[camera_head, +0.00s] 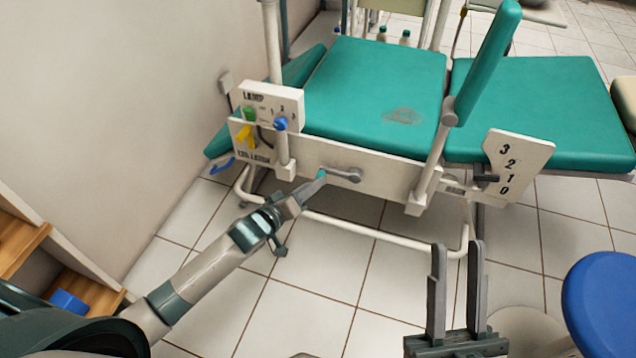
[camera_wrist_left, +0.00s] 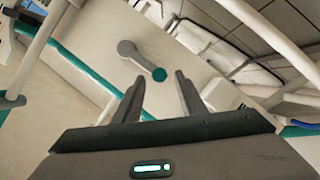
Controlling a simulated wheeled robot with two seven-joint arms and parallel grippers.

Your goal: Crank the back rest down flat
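The dental chair has a flat teal seat cushion (camera_head: 375,85), a flat teal section (camera_head: 545,110) at right and a teal panel (camera_head: 487,62) standing up between them. A lower teal section (camera_head: 305,68) shows at left. I cannot tell for certain which section is the back rest. The crank (camera_head: 344,175) is on the white side panel, with its teal knob (camera_head: 321,174) at the left end. My left gripper (camera_head: 313,188) is at the knob. The left wrist view shows the knob (camera_wrist_left: 159,74) just beyond the open fingertips (camera_wrist_left: 157,80). My right gripper (camera_head: 457,250) is open and empty.
A white scale plate (camera_head: 515,165) marked 3 2 1 0 is at right, with a dark pointer. A lamp control box (camera_head: 272,105) sits left of the crank. A blue stool (camera_head: 605,300) stands at lower right. A wall (camera_head: 120,90) bounds the left.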

